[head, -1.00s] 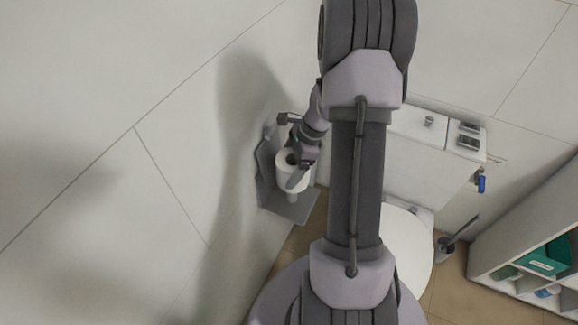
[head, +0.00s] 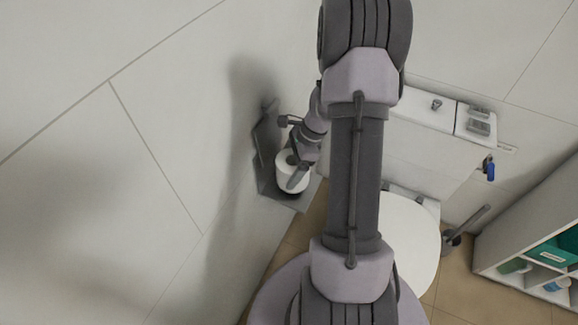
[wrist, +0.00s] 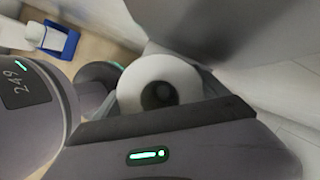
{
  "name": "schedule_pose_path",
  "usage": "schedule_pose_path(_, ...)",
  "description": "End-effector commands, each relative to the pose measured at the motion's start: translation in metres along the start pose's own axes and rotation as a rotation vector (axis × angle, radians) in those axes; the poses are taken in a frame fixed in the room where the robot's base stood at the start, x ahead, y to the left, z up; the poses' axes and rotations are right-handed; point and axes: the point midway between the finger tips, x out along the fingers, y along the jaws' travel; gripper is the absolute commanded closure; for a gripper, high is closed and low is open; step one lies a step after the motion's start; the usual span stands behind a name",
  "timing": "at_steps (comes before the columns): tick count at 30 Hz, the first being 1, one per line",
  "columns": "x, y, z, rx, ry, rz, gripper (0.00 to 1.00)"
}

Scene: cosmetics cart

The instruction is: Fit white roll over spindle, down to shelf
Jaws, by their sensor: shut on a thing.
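The white roll (head: 288,184) is held upright in my gripper (head: 296,165), low over the grey shelf (head: 299,203) of the wall holder. The fingers are shut on the roll, with one finger across its near side. In the wrist view the roll (wrist: 130,92) sits between the dark fingers, and I look at its end and dark hole. A rounded grey shape shows inside the hole; I cannot tell if it is the spindle tip. The roll and gripper hide the spindle in the head view. I cannot tell whether the roll touches the shelf.
The holder's grey back plate (head: 264,138) is on the white wall at left. A toilet (head: 405,235) with its cistern (head: 425,120) stands to the right. A toilet brush (head: 465,230) and a white shelf unit (head: 515,235) with green items are farther right.

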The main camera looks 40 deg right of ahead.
Motion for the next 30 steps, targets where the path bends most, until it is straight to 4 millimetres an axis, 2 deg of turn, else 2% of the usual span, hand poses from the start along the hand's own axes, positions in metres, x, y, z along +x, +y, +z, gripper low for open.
schedule_pose_path(9,0.0,0.0,0.0,0.0,0.0,0.0,0.59)
schedule_pose_path(30,0.013,0.0,-0.005,0.0,0.0,0.0,0.59)
